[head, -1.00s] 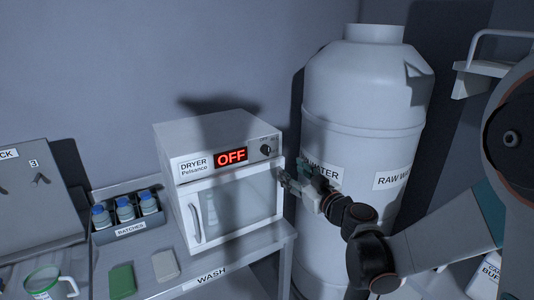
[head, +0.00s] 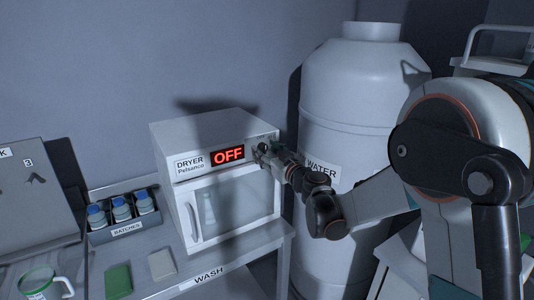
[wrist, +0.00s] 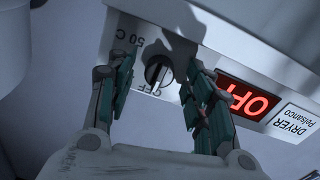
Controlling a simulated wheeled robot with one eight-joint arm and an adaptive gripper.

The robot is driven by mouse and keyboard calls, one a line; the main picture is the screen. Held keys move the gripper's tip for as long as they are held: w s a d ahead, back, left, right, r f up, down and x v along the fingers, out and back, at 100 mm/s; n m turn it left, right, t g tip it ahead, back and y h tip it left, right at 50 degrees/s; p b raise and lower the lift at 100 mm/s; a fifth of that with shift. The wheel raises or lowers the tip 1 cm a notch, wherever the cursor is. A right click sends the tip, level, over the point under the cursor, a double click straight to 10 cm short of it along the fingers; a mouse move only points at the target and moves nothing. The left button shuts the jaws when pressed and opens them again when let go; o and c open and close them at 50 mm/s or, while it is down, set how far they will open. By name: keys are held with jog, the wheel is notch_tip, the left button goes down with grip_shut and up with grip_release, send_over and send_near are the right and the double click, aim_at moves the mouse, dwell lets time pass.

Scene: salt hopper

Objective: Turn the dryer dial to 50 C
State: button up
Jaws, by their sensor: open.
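The white dryer (head: 203,140) stands on the bench, and its red display (head: 228,154) reads OFF. The display also shows in the wrist view (wrist: 246,98). The black dial (wrist: 158,72) is on the dryer's front panel, with its pointer toward the OFF mark (wrist: 143,88); a 50 C label (wrist: 133,32) shows at the other side. My gripper (head: 264,150) is at the panel in front of the dial. In the wrist view my gripper (wrist: 158,88) is open, with one finger on each side of the dial. I cannot tell whether either finger touches it.
A large white water tank (head: 350,110) stands right of the dryer. A rack of blue-capped bottles (head: 124,221) is to the left. A green block (head: 119,281), a pale block (head: 162,264) and a mug (head: 45,282) are on the bench in front.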

jog(key=c, duration=1.1)
jog(key=shift+m, duration=0.3)
jog(key=m+b, duration=0.1)
jog(key=m, duration=0.8)
jog(key=shift+b, duration=0.35)
jog(key=m, duration=0.5)
jog(key=shift+g, duration=0.3)
jog(key=m+b, duration=0.1)
jog(key=m, duration=0.3)
jog(key=shift+m, duration=0.4)
